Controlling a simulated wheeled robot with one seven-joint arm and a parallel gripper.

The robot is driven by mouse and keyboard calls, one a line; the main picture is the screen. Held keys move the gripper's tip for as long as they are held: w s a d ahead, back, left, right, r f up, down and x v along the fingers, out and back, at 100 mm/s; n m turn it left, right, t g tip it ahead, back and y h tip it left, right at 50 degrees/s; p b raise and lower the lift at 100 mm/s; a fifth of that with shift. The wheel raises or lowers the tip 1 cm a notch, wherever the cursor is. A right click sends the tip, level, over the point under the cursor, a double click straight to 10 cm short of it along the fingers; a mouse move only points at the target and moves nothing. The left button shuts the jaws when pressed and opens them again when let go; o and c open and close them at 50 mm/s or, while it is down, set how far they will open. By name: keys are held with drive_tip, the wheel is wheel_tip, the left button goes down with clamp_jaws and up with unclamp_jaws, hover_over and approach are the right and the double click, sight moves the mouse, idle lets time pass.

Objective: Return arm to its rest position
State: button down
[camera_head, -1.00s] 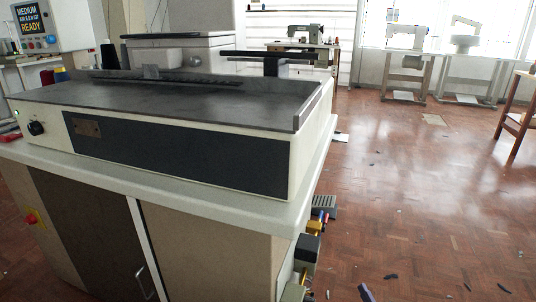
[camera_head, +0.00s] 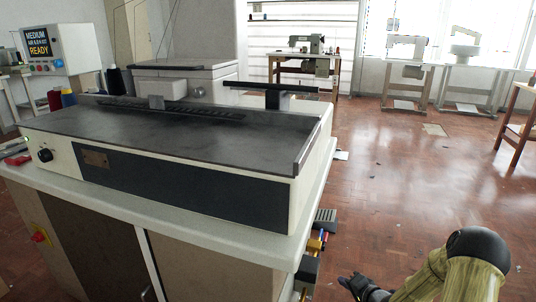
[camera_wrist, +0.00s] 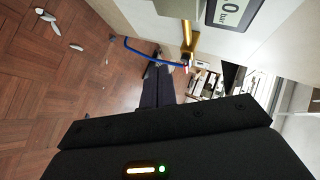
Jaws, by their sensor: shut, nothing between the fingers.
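My gripper (camera_head: 358,284) is low at the bottom of the head view, right of the machine cabinet. It hangs over the floor, apart from the worktop. In the wrist view its dark fingers (camera_wrist: 157,84) lie together with nothing between them.
Pneumatic fittings (camera_head: 314,245) stick out from the cabinet's right side, near my gripper. The wrist view shows a blue hose (camera_wrist: 140,50), a brass fitting (camera_wrist: 188,40) and a gauge display (camera_wrist: 232,12). Scraps lie on the floor; open floor (camera_head: 400,190) extends right.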

drive_tip(key=s+a+r+n+g+h+p, duration=0.25)
drive_tip(key=s+r, duration=0.25)
drive_tip(key=r, duration=0.4)
drive_tip(key=s+a+r+n+g+h+p, duration=0.2)
drive_tip(key=s+r+n+g+p, duration=0.15)
drive_tip(key=r, duration=0.55)
drive_tip(key=s+a+r+n+g+p, duration=0.1)
drive_tip(key=s+a+r+n+p, duration=0.15)
drive_tip(key=s+r, duration=0.5)
drive_tip(key=s+a+r+n+g+p, duration=0.1)
drive_tip(key=s+a+r+g+p, duration=0.2)
drive_tip(key=s+r, duration=0.45)
wheel_tip(320, 180, up, 35)
drive_tip(key=s+t+p, duration=0.1)
drive_tip(key=s+p, duration=0.1)
drive_tip(key=p, duration=3.5)
drive_tip(key=shift+h+p, duration=0.3)
drive_tip(key=shift+h, duration=0.15)
drive_tip(key=shift+w+d, duration=0.1)
